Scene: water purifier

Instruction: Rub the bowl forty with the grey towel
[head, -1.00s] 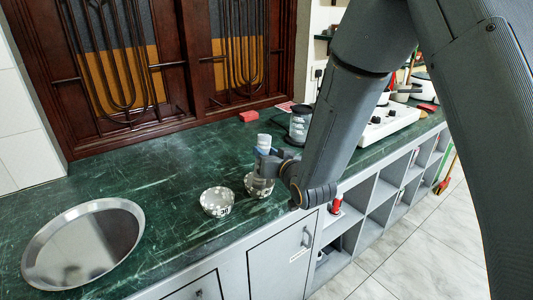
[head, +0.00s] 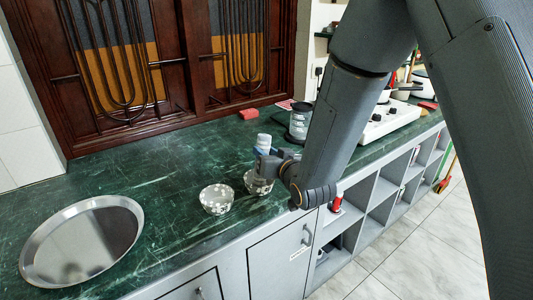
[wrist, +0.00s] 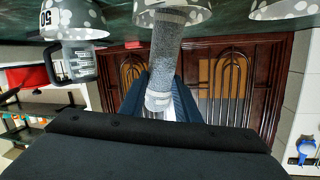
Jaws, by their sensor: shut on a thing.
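My gripper (wrist: 168,98) is shut on the grey towel (wrist: 168,45), a speckled grey roll held upright. Its pale end sticks up above my gripper in the head view (head: 264,141). The towel's other end reaches into a white-dotted grey bowl (wrist: 180,8), which also shows partly behind my gripper in the head view (head: 257,184). No number is readable on this bowl, so I cannot tell if it is bowl forty. A similar bowl (head: 217,198) stands to its left, also at a corner of the wrist view (wrist: 285,9). Another bowl (wrist: 72,20) bears what looks like 50.
A round metal tray (head: 82,242) lies at the left of the green counter (head: 165,180). A glass jar (head: 299,123), a red block (head: 249,114) and a white hob (head: 390,122) stand farther back and right. The counter between tray and bowls is clear.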

